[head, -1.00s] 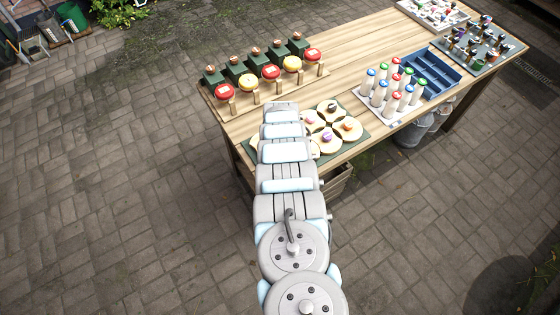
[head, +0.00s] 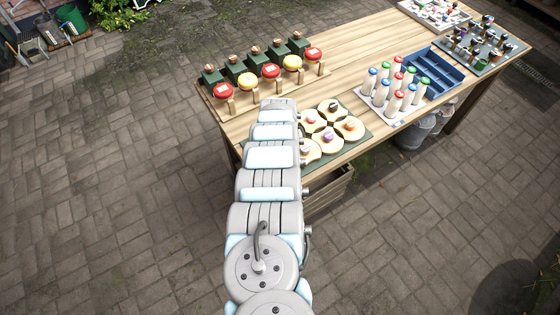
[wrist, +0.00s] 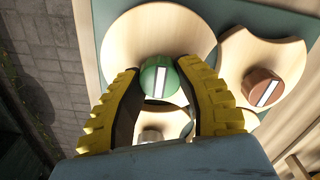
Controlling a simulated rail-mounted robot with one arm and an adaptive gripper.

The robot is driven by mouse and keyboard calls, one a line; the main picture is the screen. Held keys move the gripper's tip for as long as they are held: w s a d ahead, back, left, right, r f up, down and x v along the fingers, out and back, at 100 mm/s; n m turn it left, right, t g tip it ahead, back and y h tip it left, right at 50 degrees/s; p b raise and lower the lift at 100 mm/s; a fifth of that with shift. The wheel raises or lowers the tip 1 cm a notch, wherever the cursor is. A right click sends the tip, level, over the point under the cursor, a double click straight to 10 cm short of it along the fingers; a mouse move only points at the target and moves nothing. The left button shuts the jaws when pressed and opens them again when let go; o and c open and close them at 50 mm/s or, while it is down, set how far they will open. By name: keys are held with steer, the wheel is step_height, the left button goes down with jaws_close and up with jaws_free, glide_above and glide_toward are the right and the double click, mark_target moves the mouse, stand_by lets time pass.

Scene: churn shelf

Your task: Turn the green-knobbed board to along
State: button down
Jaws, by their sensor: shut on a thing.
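The green-knobbed board is a pale round wooden disc (wrist: 130,32) with a green knob (wrist: 158,78) that bears a white stripe. In the wrist view the stripe runs nearly up and down the picture. My gripper (wrist: 160,85) has its two yellow-ribbed fingers closed about the green knob, one on each side. In the head view my arm hides the gripper and this board. The other boards (head: 350,128) sit on a green base (head: 362,141) beside my arm.
A brown-knobbed board (wrist: 236,60) lies close to the right of the green one, and a grey-knobbed board (wrist: 172,117) below it. In the head view, a row of red and yellow churns (head: 270,71) stands behind, and capped bottles (head: 396,92) stand right.

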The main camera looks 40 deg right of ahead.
stand_by(0.3)
steer(key=c, duration=0.6)
jaws_free()
steer(key=shift+r, duration=0.1)
step_height(320, 180, up, 12)
stand_by(0.3)
stand_by(0.5)
